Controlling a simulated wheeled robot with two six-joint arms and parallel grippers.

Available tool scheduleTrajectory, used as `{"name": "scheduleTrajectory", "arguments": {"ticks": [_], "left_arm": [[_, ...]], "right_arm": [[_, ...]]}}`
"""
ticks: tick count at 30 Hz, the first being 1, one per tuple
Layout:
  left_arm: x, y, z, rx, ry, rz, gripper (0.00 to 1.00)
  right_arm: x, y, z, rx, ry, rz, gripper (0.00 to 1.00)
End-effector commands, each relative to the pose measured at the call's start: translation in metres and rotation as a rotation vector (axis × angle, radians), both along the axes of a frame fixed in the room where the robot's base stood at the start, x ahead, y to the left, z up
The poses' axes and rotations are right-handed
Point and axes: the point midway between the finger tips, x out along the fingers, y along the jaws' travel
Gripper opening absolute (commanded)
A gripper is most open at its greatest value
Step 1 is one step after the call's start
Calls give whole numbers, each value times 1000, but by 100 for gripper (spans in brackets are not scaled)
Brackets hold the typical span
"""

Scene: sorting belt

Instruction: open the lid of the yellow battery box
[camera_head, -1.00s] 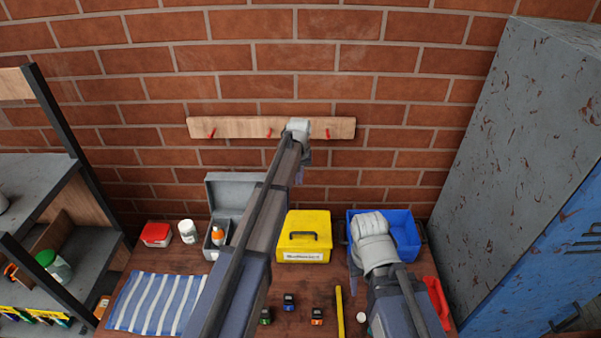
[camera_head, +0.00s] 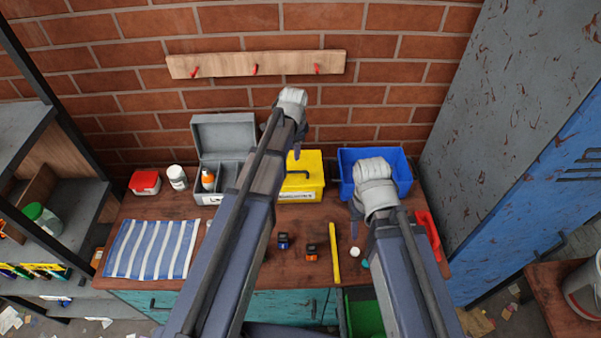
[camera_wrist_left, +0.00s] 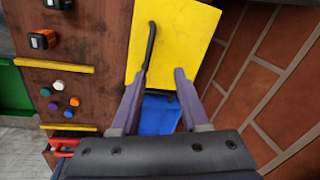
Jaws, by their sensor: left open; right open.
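The yellow battery box (camera_head: 312,176) stands at the back of the workbench with its lid shut. Its dark handle (camera_head: 298,172) is partly hidden by my left arm. In the left wrist view the yellow box (camera_wrist_left: 175,35) fills the top middle, with its black handle (camera_wrist_left: 150,45) running up and down. My left gripper (camera_head: 297,152) is above the box. In the left wrist view its fingers (camera_wrist_left: 163,78) are apart and empty, the left fingertip near the handle's lower end; contact cannot be told. My right gripper (camera_head: 358,210) is near the blue bin, its fingers mostly hidden by its wrist.
The blue bin (camera_head: 402,172) is right of the box. A grey open toolbox (camera_head: 222,133) is left, with an orange bottle (camera_head: 208,180) inside. A yellow bar (camera_head: 335,250), small devices (camera_head: 311,252) and a striped cloth (camera_head: 150,250) lie in front. The brick wall is close behind.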

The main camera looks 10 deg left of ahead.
Motion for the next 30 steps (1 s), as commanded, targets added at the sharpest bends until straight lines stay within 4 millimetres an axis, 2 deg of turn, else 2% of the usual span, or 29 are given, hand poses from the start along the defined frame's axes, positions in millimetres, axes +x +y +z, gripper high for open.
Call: {"name": "scheduleTrajectory", "arguments": {"ticks": [1,3,9,15,20,30], "left_arm": [[-10,0,-8,16,1,-77,45],[-15,0,-11,35,3,-172,45],[-21,0,-14,61,5,-299,45],[-21,0,-15,62,6,-307,45],[-19,1,-24,62,6,-305,45],[-12,3,-64,61,5,-304,45]], "right_arm": [[0,0,-8,0,0,1,50],[0,0,-12,-1,0,2,50],[0,0,-15,-1,0,3,50],[0,0,-16,-1,0,3,50],[0,0,-25,-1,0,3,50],[0,0,-64,-1,0,1,50]]}}
